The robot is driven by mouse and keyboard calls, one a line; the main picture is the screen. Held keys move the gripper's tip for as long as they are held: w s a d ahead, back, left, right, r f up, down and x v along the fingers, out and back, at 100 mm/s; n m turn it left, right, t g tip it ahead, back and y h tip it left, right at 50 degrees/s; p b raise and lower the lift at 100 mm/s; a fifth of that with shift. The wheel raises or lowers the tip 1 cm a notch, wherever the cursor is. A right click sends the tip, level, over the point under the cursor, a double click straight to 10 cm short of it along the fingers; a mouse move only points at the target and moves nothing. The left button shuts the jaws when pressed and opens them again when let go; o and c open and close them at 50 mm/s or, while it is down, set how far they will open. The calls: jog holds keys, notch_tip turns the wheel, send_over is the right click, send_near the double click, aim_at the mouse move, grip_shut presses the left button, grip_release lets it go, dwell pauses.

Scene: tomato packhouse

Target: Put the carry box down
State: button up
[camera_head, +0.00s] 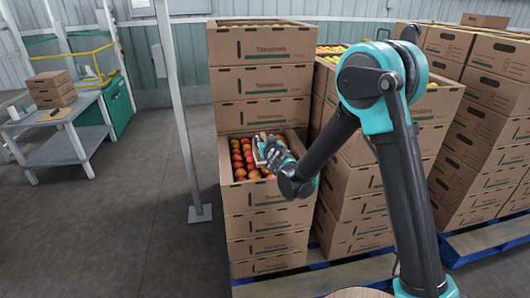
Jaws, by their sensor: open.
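My gripper (263,150) is open, low over an open cardboard box (268,194) of red tomatoes (243,158). This box tops the nearer stack, and its front wall carries printed text. My gripper is at the box's right-hand part, and my wrist hides some of the tomatoes and the right rim. I cannot tell whether the fingers touch the box or a tomato. No single box stands out as the carry box, and none is seen hanging from my gripper.
A taller stack of tomato boxes (262,81) rises directly behind. More stacks (492,88) stand at the right on blue pallets (470,242). A metal post (176,110) stands to the left, with a grey table (62,142) beyond. The floor (110,235) at left is clear.

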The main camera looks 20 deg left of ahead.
grip_shut()
jog(key=shift+r, duration=0.1)
dwell(0.7)
